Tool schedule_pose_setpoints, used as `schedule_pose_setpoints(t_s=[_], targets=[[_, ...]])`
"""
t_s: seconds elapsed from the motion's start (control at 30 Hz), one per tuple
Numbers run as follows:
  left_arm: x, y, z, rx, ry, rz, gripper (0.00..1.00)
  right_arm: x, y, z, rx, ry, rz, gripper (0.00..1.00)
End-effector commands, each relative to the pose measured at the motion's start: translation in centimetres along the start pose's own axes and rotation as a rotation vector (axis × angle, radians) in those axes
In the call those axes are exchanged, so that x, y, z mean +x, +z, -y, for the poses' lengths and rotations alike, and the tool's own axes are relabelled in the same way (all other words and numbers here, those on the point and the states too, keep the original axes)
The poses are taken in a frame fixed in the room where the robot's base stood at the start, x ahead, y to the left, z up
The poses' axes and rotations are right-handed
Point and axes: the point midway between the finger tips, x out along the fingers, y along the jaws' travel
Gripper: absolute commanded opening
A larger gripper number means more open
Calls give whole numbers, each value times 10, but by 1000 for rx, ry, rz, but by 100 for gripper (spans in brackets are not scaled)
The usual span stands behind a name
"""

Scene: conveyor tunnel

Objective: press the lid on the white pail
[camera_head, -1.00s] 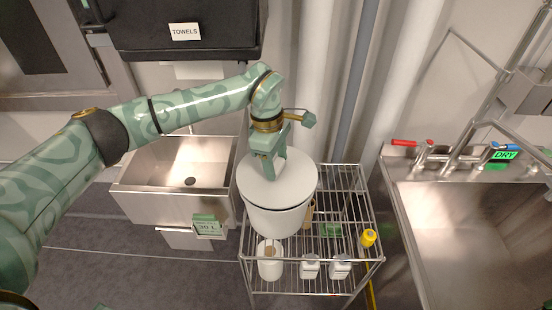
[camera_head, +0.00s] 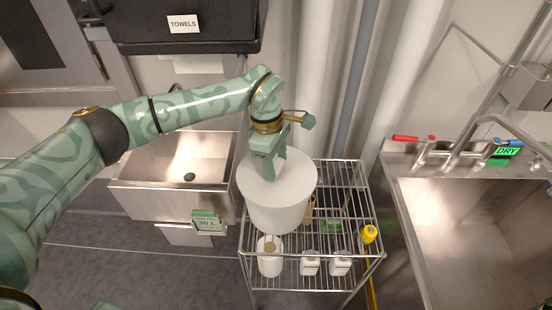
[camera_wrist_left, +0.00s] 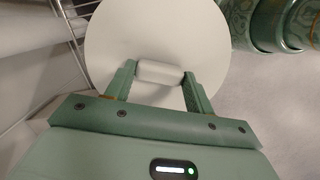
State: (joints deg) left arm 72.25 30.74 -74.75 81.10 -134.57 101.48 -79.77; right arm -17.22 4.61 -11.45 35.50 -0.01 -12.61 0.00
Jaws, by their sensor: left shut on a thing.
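The white pail (camera_head: 280,216) stands on the wire rack. The round white lid (camera_head: 300,178) lies flat on its top, with no dark gap showing between them. My left gripper (camera_head: 268,174) points down over the lid from above. In the left wrist view, its two fingers (camera_wrist_left: 160,82) are shut on the white handle (camera_wrist_left: 159,71) in the middle of the lid (camera_wrist_left: 150,28). The pail is hidden under the lid in that view. Whether the rim is fully snapped I cannot tell. My right gripper is not in view.
The wire rack (camera_head: 345,195) also bears a smaller white container (camera_head: 270,262), white bottles (camera_head: 310,264) and a yellow-capped item (camera_head: 369,234). A small sink (camera_head: 180,165) is at left, a large steel sink (camera_head: 450,225) at right. Pipes stand behind.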

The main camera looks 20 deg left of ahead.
Motion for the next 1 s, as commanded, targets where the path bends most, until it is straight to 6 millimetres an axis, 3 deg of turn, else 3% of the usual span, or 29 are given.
schedule_pose_setpoints(t_s=[0.07,0.1,0.2,0.57,0.67,1.0], targets=[[0,0,0,0,0,-1,13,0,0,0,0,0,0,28],[0,0,0,0,0,-1,56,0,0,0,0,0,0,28],[0,0,0,0,0,-1,79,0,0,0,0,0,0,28],[-8,0,0,0,2,0,79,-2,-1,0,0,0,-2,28],[-25,0,-1,1,6,-1,79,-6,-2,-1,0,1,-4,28],[-116,0,-1,0,6,-2,79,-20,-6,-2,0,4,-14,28]])
